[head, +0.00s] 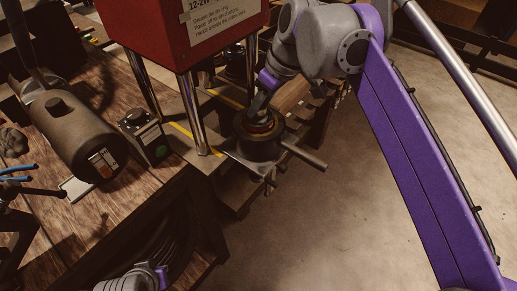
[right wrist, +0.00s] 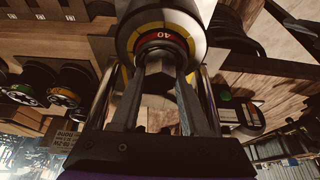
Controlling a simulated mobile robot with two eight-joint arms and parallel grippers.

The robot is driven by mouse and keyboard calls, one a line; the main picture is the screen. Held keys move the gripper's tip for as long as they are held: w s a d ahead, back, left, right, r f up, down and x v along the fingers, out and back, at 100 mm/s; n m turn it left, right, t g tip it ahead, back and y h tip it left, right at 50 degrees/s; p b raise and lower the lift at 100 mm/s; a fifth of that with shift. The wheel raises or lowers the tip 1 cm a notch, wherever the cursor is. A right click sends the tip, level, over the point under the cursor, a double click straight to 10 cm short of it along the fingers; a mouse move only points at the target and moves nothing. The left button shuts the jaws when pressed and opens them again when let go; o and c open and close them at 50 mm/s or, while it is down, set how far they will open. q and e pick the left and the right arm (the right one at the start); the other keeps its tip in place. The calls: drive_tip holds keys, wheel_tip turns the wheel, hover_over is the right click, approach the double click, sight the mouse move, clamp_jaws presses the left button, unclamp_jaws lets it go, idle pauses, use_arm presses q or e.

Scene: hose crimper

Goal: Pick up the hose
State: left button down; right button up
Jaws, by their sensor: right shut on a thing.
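My right gripper (head: 261,107) reaches down to the round crimping head (head: 258,147) under the red crimper (head: 187,22). In the right wrist view my right gripper (right wrist: 160,88) is shut on a dark hexagonal piece (right wrist: 160,62). Its fingers grip both sides of this piece, in front of a ring with a red band marked 40 (right wrist: 163,38) and yellow marks. Dark coils that look like hose (head: 165,250) lie in shadow below the bench. A grey and purple part of my left arm (head: 135,281) shows at the bottom edge; its fingertips cannot be made out.
A wooden bench (head: 60,235) on the left carries a dark cylindrical motor (head: 80,135) and a small box with a green button (head: 145,137). Chrome posts (head: 192,110) stand close left of my right gripper. Bare floor (head: 330,220) lies right of the bench.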

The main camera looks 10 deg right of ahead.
clamp_jaws()
drive_tip(key=shift+r, duration=0.1)
